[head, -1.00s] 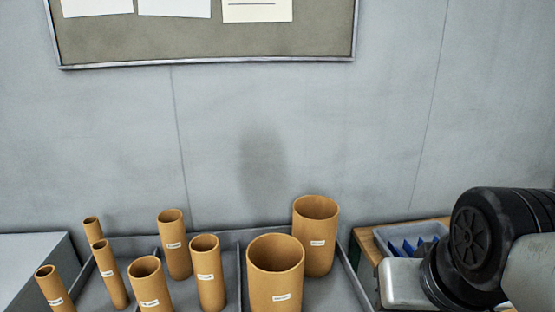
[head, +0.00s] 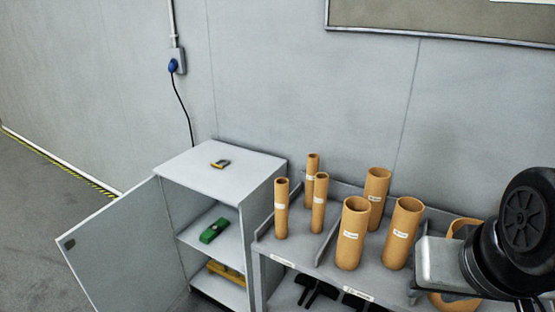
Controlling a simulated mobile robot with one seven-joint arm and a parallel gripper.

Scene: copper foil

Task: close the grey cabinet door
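The grey cabinet (head: 266,195) stands left of the tube rack, against the wall. Its door (head: 122,247) is hinged at the cabinet's left front edge and stands wide open, swung out to the left. A small dark handle or latch (head: 69,244) shows near the door's outer edge. Inside, a green object (head: 214,230) lies on the upper shelf and a yellow object (head: 228,272) lies below. Part of my arm shows at the right edge, in front of the rack. My gripper's fingers are not in view.
A grey rack (head: 340,272) with several upright brown cardboard tubes (head: 355,233) adjoins the cabinet's right side. A small yellow and dark object (head: 220,164) lies on the cabinet top. A cable hangs from a blue plug (head: 174,66) on the wall. Floor left of the door is clear.

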